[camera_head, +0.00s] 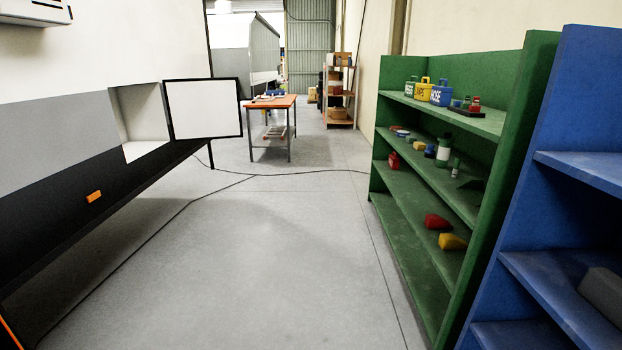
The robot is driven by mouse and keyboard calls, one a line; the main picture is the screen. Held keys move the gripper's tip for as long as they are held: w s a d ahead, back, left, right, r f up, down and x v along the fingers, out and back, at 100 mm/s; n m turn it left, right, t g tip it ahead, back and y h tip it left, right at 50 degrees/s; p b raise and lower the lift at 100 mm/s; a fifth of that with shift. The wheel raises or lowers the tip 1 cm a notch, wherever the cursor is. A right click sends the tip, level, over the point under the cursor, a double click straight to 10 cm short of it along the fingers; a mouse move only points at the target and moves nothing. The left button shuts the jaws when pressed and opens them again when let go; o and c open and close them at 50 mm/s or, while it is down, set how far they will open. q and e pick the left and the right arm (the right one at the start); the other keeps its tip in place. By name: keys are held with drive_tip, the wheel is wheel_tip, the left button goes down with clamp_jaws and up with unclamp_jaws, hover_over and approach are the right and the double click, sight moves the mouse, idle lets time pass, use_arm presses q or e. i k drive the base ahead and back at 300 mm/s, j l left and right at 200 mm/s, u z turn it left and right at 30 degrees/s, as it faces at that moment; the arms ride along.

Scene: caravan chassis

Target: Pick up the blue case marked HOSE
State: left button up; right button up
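A blue case marked HOSE (440,93) stands upright on the top shelf of the green shelving unit (446,116), to the right of a yellow case (423,90). The HOSE case has a yellow handle on top. Neither of my grippers shows in this view.
A blue shelving unit (556,195) stands close on the right. The caravan (80,110) with an open hatch flap (203,108) is on the left. An orange-topped table (271,102) stands further back. Cables (205,196) cross the otherwise clear floor (270,260).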

sight(441, 96)
drive_tip(key=i+j, duration=0.1)
drive_tip(key=i, duration=0.45)
drive_tip(key=i+j+z, duration=0.1)
drive_tip(key=i, duration=0.45)
drive_tip(key=i+j, duration=0.2)
drive_tip(key=i, duration=0.35)
drive_tip(key=i+j+z, duration=0.25)
drive_tip(key=i+z, duration=0.25)
drive_tip(key=i+j+z, duration=1)
drive_tip(key=j, duration=0.15)
drive_tip(key=j+z, duration=0.1)
drive_tip(key=z, duration=0.3)
drive_tip(key=i+j+z, duration=0.1)
drive_tip(key=z, duration=0.3)
drive_tip(key=j+z, duration=0.15)
drive_tip(key=z, duration=0.25)
drive_tip(key=j+z, duration=0.15)
drive_tip(key=z, duration=0.25)
